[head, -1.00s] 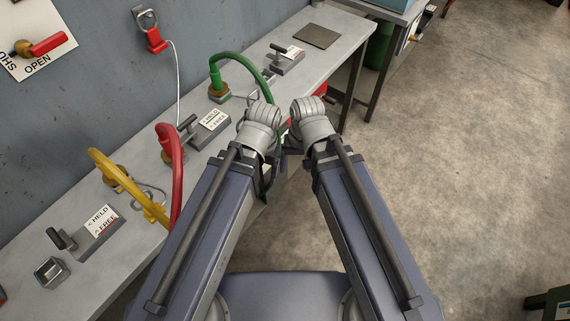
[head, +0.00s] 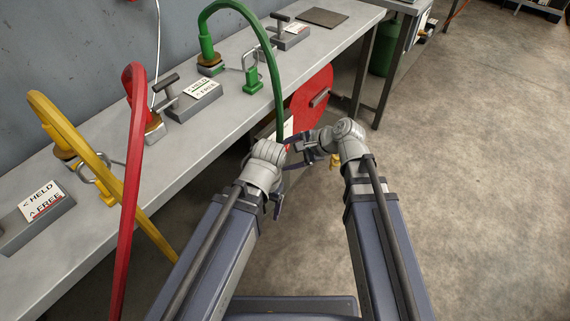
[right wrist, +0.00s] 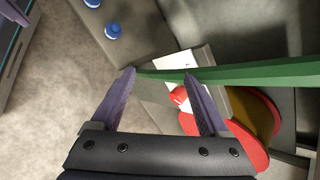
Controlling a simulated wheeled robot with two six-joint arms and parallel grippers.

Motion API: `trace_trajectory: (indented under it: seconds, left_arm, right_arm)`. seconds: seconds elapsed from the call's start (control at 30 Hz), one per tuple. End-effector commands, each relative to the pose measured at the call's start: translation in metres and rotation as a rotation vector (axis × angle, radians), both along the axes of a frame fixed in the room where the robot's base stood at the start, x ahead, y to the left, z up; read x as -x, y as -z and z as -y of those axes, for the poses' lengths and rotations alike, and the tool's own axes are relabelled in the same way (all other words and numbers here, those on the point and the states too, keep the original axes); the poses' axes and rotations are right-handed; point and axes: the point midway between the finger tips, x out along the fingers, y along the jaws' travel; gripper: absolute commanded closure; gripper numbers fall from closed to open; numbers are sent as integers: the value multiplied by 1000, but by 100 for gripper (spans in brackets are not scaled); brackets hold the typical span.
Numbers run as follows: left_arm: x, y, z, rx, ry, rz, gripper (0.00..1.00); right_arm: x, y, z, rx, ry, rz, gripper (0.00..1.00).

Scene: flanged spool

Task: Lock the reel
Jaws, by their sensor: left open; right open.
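A red flanged disc (head: 314,92), apparently the reel, with a dark block on its face, stands at the bench's front below the top. A green hose (head: 272,75) arches from a fitting down in front of it. My right gripper (head: 291,152) is open, pointing left near the hose's lower end. In the right wrist view the hose (right wrist: 250,75) crosses at its fingertips, with the red disc (right wrist: 248,150) and a small red part (right wrist: 178,97) beyond. My left gripper (head: 277,202) is open below its wrist; its fingertips are partly hidden. A green padlock-like piece (head: 252,82) stands on the bench.
Lever blocks with HELD/FREE labels (head: 200,90) line the bench (head: 225,115). A red hose (head: 131,190) and a yellow hose (head: 75,140) arch over its left part. A green cylinder (head: 385,50) stands behind. The floor (head: 470,150) to the right is clear.

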Motion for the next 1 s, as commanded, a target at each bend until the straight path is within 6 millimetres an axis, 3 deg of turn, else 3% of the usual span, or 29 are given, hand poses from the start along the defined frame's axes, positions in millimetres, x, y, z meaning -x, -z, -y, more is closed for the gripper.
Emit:
trace_trajectory:
  seconds: [0.03,0.1,0.3,0.4,0.57,0.77,1.0]
  left_arm:
    - [0,35,0,0,0,0,22]
    - [0,58,0,-1,1,1,22]
    - [0,114,0,-1,1,1,22]
    - [0,132,0,0,1,2,22]
    - [0,147,0,0,2,2,22]
    - [0,149,0,-1,2,2,22]
    - [0,159,0,0,0,2,22]
  right_arm:
    - [-11,28,4,-62,71,-22,22]
    - [-24,40,8,-154,168,-56,22]
    - [-56,67,25,-406,407,-157,22]
    - [-68,74,34,-506,491,-200,22]
    - [-79,78,43,-606,569,-244,22]
    - [-82,76,46,-638,593,-259,22]
    - [-95,86,30,-634,588,-258,22]
